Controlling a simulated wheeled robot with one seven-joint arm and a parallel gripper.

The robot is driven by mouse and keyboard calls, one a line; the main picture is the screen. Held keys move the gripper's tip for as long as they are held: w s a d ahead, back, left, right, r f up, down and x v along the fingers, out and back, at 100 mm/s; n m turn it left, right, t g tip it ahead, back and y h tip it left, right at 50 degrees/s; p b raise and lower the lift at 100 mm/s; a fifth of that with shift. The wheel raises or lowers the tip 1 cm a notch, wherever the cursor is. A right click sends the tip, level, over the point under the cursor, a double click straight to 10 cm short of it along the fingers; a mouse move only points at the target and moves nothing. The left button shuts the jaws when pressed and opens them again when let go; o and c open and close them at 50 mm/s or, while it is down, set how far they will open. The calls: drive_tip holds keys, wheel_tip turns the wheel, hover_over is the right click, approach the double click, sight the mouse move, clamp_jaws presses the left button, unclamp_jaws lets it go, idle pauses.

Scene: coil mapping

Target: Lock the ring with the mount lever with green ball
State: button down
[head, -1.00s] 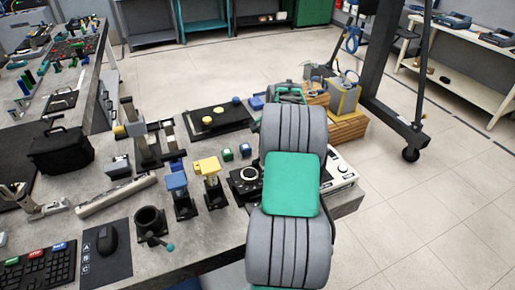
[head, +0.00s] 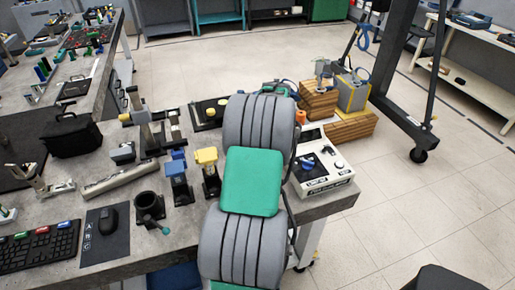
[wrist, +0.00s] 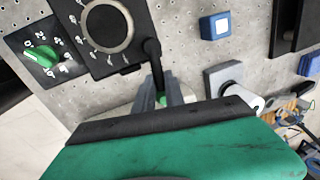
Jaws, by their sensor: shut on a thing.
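In the wrist view, a black square mount plate (wrist: 78,52) carries a round ring (wrist: 108,24) with a pale rim and white marks around it. A black mount lever (wrist: 152,50) reaches from the plate's right side down to a small green ball (wrist: 160,98). My gripper (wrist: 161,95) has its grey fingers on either side of the lever's green-ball end and is shut on it. The green wrist housing hides the area below. In the head view, my arm covers the ring, the lever and the gripper.
A green knob (wrist: 42,57) sits left of the plate, and a blue block (wrist: 214,26) to its right. In the head view, a white control box (head: 322,168) stands right of my arm. A yellow-topped stand (head: 207,165) and a black cup with a teal-ball lever (head: 149,206) stand left.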

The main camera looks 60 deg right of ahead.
drive_tip(key=shift+s+d+r, duration=0.15)
drive_tip(key=shift+s+d, duration=0.1)
drive_tip(key=c, duration=1.8)
unclamp_jaws()
drive_tip(key=o, duration=0.3)
drive_tip(key=shift+s+d, duration=0.1)
drive_tip(key=shift+s, duration=0.1)
drive_tip(key=shift+o, duration=0.5)
drive_tip(key=shift+w+a, duration=0.2)
drive_tip(key=shift+w, duration=0.05)
wheel_tip(320, 180, up, 8)
drive_tip(key=s+a+b, duration=0.1)
drive_tip(key=shift+f, duration=0.25)
